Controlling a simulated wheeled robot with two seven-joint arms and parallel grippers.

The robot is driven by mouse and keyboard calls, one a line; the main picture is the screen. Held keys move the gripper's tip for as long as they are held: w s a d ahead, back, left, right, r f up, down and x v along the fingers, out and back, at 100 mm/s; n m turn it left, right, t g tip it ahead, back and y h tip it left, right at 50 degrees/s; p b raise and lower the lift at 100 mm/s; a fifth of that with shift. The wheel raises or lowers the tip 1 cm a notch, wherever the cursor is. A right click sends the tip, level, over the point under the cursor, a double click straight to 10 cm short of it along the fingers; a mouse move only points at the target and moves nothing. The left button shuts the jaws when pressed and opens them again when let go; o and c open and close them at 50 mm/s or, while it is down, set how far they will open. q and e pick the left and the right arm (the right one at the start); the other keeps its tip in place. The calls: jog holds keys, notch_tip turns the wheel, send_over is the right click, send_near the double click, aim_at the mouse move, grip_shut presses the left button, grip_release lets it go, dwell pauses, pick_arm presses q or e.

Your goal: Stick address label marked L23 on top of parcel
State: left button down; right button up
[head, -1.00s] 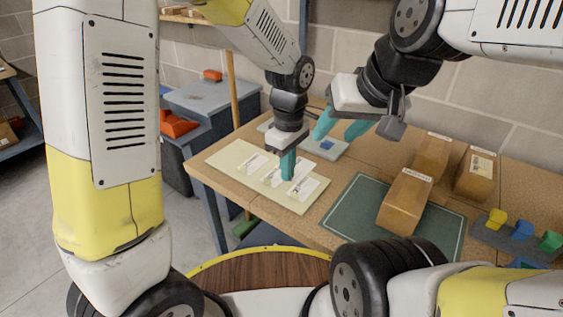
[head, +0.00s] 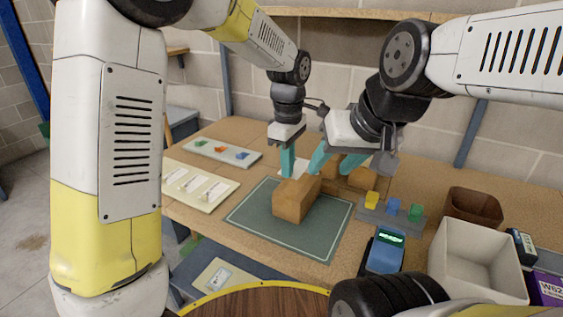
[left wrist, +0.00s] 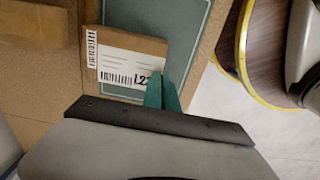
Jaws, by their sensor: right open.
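The brown parcel (head: 297,200) lies on the green mat (head: 245,215); its top shows in the left wrist view (left wrist: 135,41). My left gripper (head: 288,176) is above the parcel's far left end, its teal fingers pointing down and together. In the left wrist view my left gripper (left wrist: 161,82) pinches the white label marked L23 (left wrist: 125,66) by its edge. The label is over the parcel's top; I cannot tell whether it touches. It shows partly behind the fingers in the head view (head: 299,168). My right gripper (head: 334,172) is open and empty, just right of the parcel's far end.
A cream label sheet (head: 225,197) lies left of the mat, with a grey tray of coloured pieces (head: 222,152) behind. Other boxes (head: 362,178) stand behind the parcel. A coloured block rack (head: 408,220), blue scanner (head: 385,252) and white bin (head: 477,262) are at right.

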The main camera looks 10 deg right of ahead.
aim_at(287, 196)
pick_arm(q)
jog(key=shift+f, duration=2.95)
jog(key=shift+f, duration=0.5)
jog(key=c, duration=1.6)
grip_release()
jog(key=o, duration=0.3)
jog(key=shift+r, duration=3.55)
